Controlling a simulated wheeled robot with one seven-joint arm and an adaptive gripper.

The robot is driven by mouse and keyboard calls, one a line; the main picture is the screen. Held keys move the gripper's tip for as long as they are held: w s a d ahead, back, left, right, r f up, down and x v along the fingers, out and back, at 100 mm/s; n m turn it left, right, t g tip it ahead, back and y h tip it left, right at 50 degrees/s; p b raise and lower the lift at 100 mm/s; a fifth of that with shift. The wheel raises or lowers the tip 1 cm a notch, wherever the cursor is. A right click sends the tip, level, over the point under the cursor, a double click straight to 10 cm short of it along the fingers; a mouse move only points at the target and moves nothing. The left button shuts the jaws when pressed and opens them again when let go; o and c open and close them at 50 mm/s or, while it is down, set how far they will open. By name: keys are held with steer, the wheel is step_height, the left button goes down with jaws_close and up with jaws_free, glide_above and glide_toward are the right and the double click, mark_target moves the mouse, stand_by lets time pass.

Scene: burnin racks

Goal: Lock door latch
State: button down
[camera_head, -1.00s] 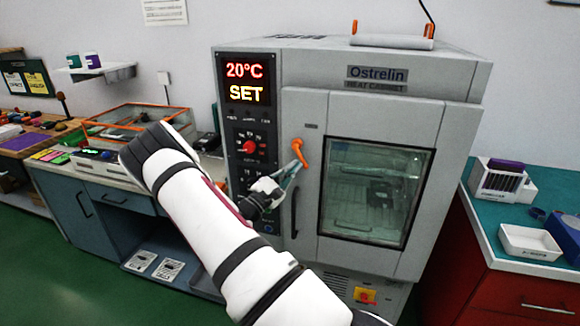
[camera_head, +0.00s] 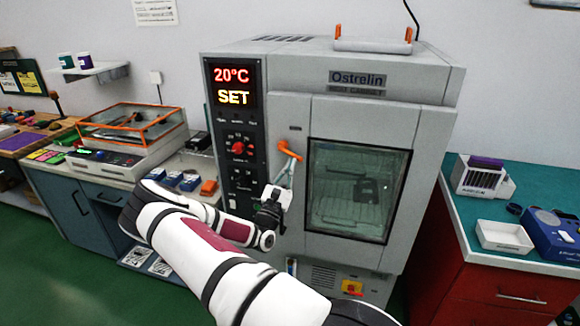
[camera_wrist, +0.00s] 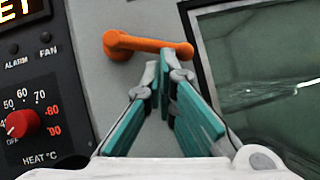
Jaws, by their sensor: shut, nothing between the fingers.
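The heat cabinet (camera_head: 290,115) has a closed door with a dark window (camera_head: 355,190). The orange door latch (camera_head: 290,150) is on the door's left side, beside the control panel. In the head view it slants down to the right from its pivot. In the wrist view the latch (camera_wrist: 150,45) lies nearly level, with its pivot at left and free end at right. My gripper (camera_head: 288,168) is shut and empty. In the wrist view its teal fingers (camera_wrist: 159,72) meet just under the latch handle, near its free end; I cannot tell whether they touch it.
The control panel (camera_head: 236,140) with a red knob (camera_wrist: 20,123) stands close left of my gripper. An orange-edged clear box (camera_head: 130,125) sits on the left bench.

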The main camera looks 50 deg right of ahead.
steer(key=shift+s+d+r+n+t+y+p, duration=0.1)
steer(key=shift+s+r+n+t+y+p, duration=0.2)
steer(key=shift+n+t, duration=0.45)
steer(key=shift+s+d+r+n+t+y+p, duration=0.1)
steer(key=shift+n+t+p, duration=0.3)
steer(key=shift+n, duration=0.65)
steer(key=shift+s+r+n+t+y+p, duration=0.1)
steer(key=shift+s+r+n+t+p, duration=0.15)
steer(key=shift+n+t, duration=0.8)
steer(key=shift+n, duration=0.45)
